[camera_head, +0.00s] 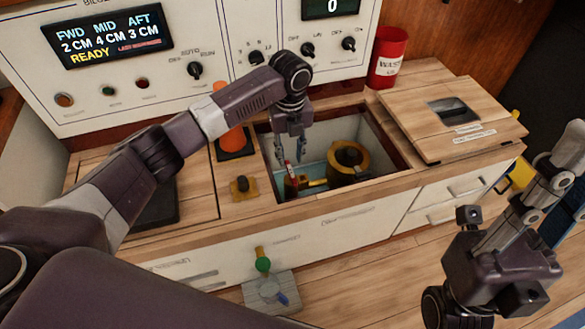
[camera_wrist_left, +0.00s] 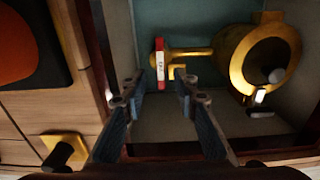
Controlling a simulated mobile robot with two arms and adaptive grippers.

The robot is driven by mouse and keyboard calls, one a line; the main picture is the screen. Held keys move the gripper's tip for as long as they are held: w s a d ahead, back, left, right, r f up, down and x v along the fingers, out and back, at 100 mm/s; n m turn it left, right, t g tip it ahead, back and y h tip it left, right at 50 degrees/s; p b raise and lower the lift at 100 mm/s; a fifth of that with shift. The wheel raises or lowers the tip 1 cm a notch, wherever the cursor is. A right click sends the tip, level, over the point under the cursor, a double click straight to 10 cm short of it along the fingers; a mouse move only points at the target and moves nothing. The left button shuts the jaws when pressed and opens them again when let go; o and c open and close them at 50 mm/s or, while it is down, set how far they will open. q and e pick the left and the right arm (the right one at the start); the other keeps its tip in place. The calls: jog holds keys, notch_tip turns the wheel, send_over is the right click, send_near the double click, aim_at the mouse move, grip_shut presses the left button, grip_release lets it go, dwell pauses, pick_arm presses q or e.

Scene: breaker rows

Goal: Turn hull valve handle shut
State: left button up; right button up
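In the head view the handle (camera_head: 291,174) is at the left end of the brass valve (camera_head: 348,162). My left gripper (camera_head: 290,150) reaches down into the well. In the left wrist view its fingers (camera_wrist_left: 155,85) are apart, with the handle just beyond the gap between their tips and nothing held. I cannot tell whether a tip touches it.
The wooden well rim (camera_head: 385,184) surrounds the valve closely. A wooden hatch cover (camera_head: 455,122) lies to the right, beside a red waste bin (camera_head: 388,58). An orange cone-like object (camera_head: 233,135) and a small yellow-based knob (camera_head: 242,187) are left of the well. A control panel (camera_head: 215,35) stands behind.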

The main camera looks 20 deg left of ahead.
aim_at(291, 171)
pick_arm(q)
notch_tip(291, 171, down, 6)
jog(key=shift+r+b, duration=0.1)
jog(key=shift+b, duration=1.1)
jog(key=shift+c, duration=0.3)
grip_shut()
